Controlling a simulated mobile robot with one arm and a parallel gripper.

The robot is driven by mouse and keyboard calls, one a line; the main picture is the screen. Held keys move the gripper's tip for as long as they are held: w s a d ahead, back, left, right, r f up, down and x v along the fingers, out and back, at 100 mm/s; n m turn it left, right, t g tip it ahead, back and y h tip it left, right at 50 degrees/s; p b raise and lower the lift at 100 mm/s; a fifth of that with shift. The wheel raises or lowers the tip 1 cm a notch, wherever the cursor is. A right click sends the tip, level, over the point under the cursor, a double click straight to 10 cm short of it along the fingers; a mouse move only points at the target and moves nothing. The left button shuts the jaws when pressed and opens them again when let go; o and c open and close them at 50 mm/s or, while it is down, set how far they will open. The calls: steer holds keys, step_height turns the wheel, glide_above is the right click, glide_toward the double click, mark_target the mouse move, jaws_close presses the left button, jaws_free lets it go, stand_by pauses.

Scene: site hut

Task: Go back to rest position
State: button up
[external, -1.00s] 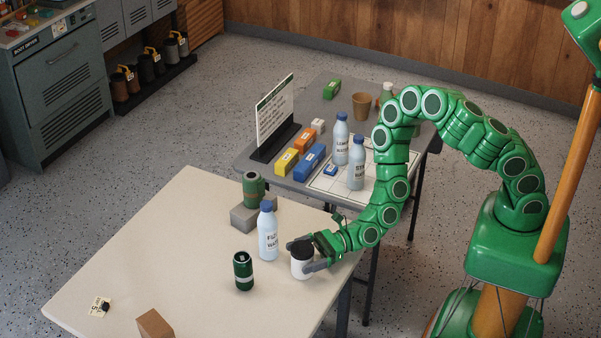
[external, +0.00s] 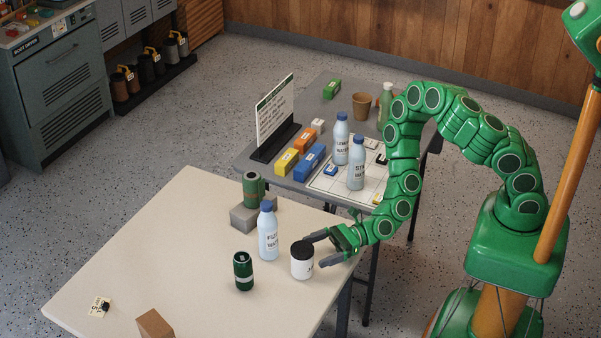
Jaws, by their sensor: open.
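My gripper (external: 318,247) is open and empty, just to the right of a white jar with a black lid (external: 302,262). The jar stands upright near the right edge of the cream table (external: 150,240). The far finger is close to the jar's lid; I cannot tell whether it touches. My arm arches up from the right and comes down to the table's right edge.
A water bottle (external: 268,232) and a dark green can (external: 243,270) stand left of the jar. On the grey table (external: 262,165) behind, two bottles (external: 341,140) (external: 356,172) stand near my arm.

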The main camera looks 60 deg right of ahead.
stand_by(0.3)
steer(key=s+a+r+n+g+y, duration=0.2)
steer(key=s+r+n+g+y, duration=0.15)
steer(key=r, duration=0.55)
steer(key=s+a+r+n+g+y, duration=0.1)
steer(key=s+r+n+g+y, duration=0.1)
steer(key=r+n, duration=0.45)
steer(key=s+d+r+n+g+h, duration=0.2)
steer(key=s+r+n+g, duration=0.8)
steer(key=s+r+g, duration=0.4)
steer(key=s+d+f+n+t+h, duration=0.1)
steer(key=s+d+f+n+h, duration=0.1)
steer(key=s+d+n+h, duration=0.65)
steer(key=s+d+m+t+h, duration=0.1)
steer(key=s+d+t+h, duration=0.1)
steer(key=d, duration=1)
steer(key=s+d+r+m+t+h, duration=0.1)
steer(key=s+d+m+t+h, duration=0.1)
steer(key=d+h, duration=0.5)
steer(key=s+d+t, duration=0.1)
steer(key=d+t, duration=0.1)
steer(key=d, duration=0.4)
steer(key=shift+s+d, duration=0.25)
steer(key=shift+s, duration=0.05)
